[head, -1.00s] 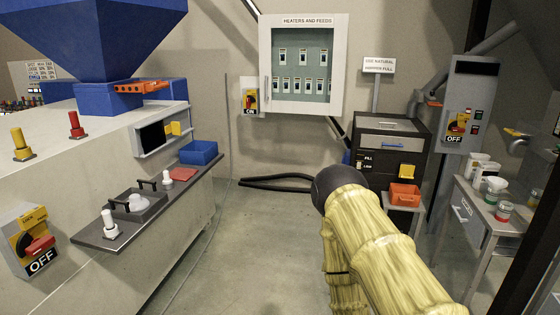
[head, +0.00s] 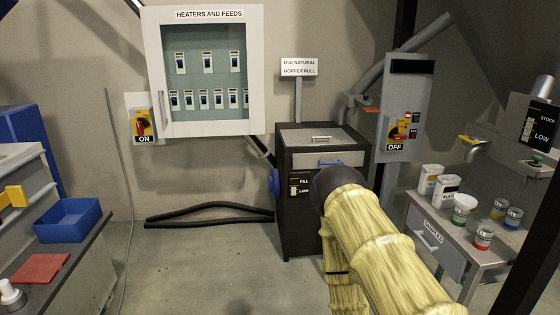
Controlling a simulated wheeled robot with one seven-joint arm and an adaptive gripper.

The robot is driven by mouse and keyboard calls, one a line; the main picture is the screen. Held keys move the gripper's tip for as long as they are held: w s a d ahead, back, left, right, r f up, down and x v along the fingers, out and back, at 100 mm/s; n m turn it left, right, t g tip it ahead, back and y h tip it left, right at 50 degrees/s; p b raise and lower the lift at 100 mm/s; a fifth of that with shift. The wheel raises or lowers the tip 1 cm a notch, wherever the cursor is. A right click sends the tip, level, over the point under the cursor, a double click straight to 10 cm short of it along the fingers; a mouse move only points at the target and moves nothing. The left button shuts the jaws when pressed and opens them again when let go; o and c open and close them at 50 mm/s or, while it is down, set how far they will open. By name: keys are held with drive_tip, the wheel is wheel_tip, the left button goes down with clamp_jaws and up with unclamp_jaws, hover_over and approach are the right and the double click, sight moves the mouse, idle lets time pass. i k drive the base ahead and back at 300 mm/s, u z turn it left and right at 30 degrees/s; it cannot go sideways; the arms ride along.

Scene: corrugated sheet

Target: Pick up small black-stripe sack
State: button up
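A small white sack-like packet with dark lettering and a dark mark (head: 446,189) stands upright at the back left of the side table on the right. It may be the black-stripe sack; the stripe is too small to tell for sure. My arm, in a yellow sleeve with a dark rounded joint, crosses the lower middle of the head view, left of the table. My gripper is not visible, so what it holds cannot be seen.
Black hoses (head: 210,212) lie on the floor by the wall. The floor at left centre is clear.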

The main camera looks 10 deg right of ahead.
sight(447, 187)
drive_tip(key=z, duration=0.65)
drive_tip(key=i, duration=1.65)
drive_tip(key=z, duration=0.65)
